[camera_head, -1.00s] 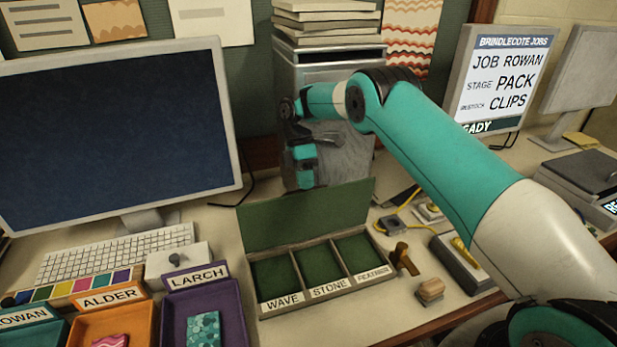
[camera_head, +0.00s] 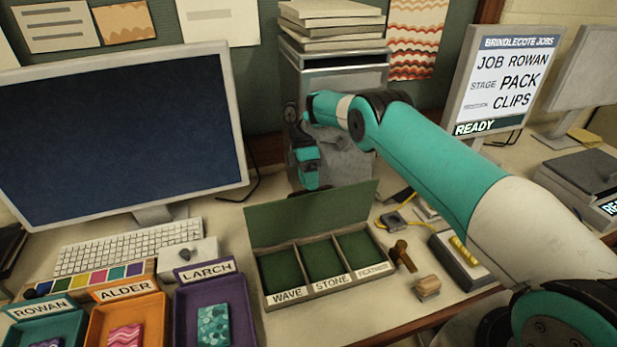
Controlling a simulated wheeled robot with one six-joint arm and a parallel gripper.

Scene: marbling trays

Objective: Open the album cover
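The album (camera_head: 322,294) is a grey-edged case on the desk with three green-lined compartments labelled WAVE, STONE and a third label too small to read surely. Its green cover (camera_head: 312,212) stands raised along the back edge, tilted up from the case. The compartments look empty. My gripper (camera_head: 308,186) hangs behind the cover, pointing down in front of the grey cabinet. Its fingertips are partly hidden by the cover's top edge, so I cannot see whether it is open or shut, or whether it touches the cover.
Three labelled trays, ROWAN (camera_head: 40,328), ALDER (camera_head: 125,318) and LARCH (camera_head: 205,305), hold patterned pieces at the front left. A monitor (camera_head: 120,135) and keyboard (camera_head: 130,248) stand behind. A brown stamp-like tool (camera_head: 402,256) and wooden block (camera_head: 427,287) lie right of the album. A sign (camera_head: 500,80) reads JOB ROWAN, PACK CLIPS.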

